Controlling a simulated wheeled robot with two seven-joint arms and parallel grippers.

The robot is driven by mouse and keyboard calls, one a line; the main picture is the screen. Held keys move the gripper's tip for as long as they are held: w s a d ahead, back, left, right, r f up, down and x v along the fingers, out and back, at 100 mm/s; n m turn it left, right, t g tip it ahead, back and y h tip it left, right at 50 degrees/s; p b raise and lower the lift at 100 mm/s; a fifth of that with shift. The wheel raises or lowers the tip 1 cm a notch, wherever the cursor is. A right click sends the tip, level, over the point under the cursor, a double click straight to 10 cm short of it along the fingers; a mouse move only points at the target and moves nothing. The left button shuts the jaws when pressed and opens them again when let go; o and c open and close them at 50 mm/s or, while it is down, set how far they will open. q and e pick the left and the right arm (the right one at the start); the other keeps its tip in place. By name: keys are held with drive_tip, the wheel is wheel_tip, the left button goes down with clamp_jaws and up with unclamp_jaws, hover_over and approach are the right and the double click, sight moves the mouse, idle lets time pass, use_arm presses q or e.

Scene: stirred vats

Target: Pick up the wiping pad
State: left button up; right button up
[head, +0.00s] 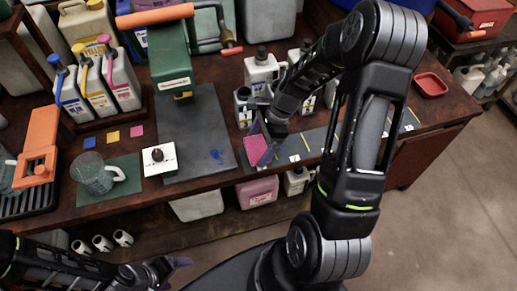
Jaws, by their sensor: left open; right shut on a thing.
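The wiping pad (255,145), pink and textured, is at the front edge of the bench, right of the dark grey mat. My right gripper (266,148) is shut on it, with the fingers covering part of the pad. I cannot tell whether the pad touches the bench. My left gripper (172,265) is open and empty, low at the lower left, in front of the bench and away from the pad.
White bottles (261,71) stand close behind my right gripper. A dark grey mat (199,125) lies to the left, with a glass beaker (94,173) and a white block with a black knob (159,158) beyond. A red tray (431,84) lies far right.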

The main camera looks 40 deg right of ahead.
sight(259, 146)
wheel_tip(259, 146, up, 8)
drive_tip(key=shift+f, duration=0.25)
idle(0.6)
